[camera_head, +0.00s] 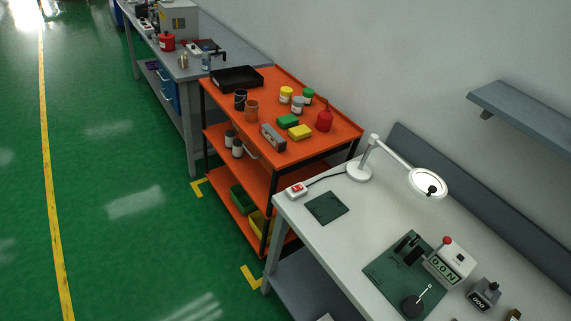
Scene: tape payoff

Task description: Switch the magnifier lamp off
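The magnifier lamp (392,153) stands at the far end of the white workbench, on a round white base. Its arm reaches right to a ring-shaped head (428,183) with a bright white rim and a dark spot in its middle. A dark cord runs left from the base to a small white switch box (297,190) with a red rocker, near the bench's left corner. The rocker's position is too small to tell. My gripper is not in view.
A dark green mat (326,208) lies beside the switch box. An orange cart (341,133) with bottles stands behind the workbench (372,215). A wall shelf (525,115) hangs right. Green floor lies clear left.

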